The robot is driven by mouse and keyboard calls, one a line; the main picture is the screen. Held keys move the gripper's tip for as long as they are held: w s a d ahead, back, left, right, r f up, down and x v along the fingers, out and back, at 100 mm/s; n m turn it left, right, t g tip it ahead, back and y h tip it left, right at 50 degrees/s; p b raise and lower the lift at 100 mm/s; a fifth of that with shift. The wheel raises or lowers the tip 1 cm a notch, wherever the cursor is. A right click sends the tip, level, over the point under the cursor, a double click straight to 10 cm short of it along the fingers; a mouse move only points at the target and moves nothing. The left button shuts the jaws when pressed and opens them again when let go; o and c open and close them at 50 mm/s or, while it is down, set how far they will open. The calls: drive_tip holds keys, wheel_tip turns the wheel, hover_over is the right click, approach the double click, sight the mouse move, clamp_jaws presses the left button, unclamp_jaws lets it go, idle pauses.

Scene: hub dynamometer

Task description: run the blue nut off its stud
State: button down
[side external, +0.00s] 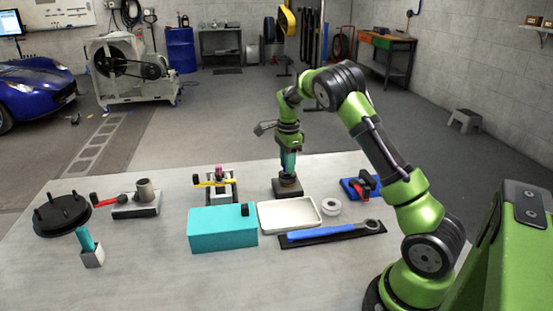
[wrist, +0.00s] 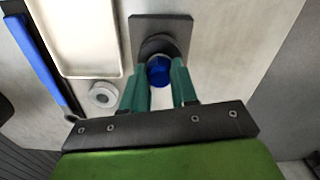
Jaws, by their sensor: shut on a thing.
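The blue nut (wrist: 159,72) shows in the wrist view between the teal fingertips of my gripper (wrist: 160,85). My gripper is shut on it. The nut sits over a dark round base on a dark square plate (wrist: 176,26); the stud itself is hidden. In the side view my gripper (side external: 288,174) points straight down over the dark block (side external: 287,188), and the fingers cover the nut there.
A white tray (side external: 288,216) and a grey ring (side external: 331,208) lie close by. A blue-handled wrench (side external: 325,233) lies on a dark mat in front. A teal box (side external: 222,229) stands left, a blue fixture (side external: 360,187) right.

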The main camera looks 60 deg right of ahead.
drive_tip(key=n, duration=0.5)
drive_tip(key=shift+d+r, duration=0.1)
drive_tip(key=n, duration=0.5)
drive_tip(key=shift+w, duration=0.1)
drive_tip(key=n, duration=1.1)
drive_tip(key=shift+r+n, duration=0.1)
drive_tip(key=shift+n, duration=0.3)
drive_tip(key=c, duration=1)
unclamp_jaws()
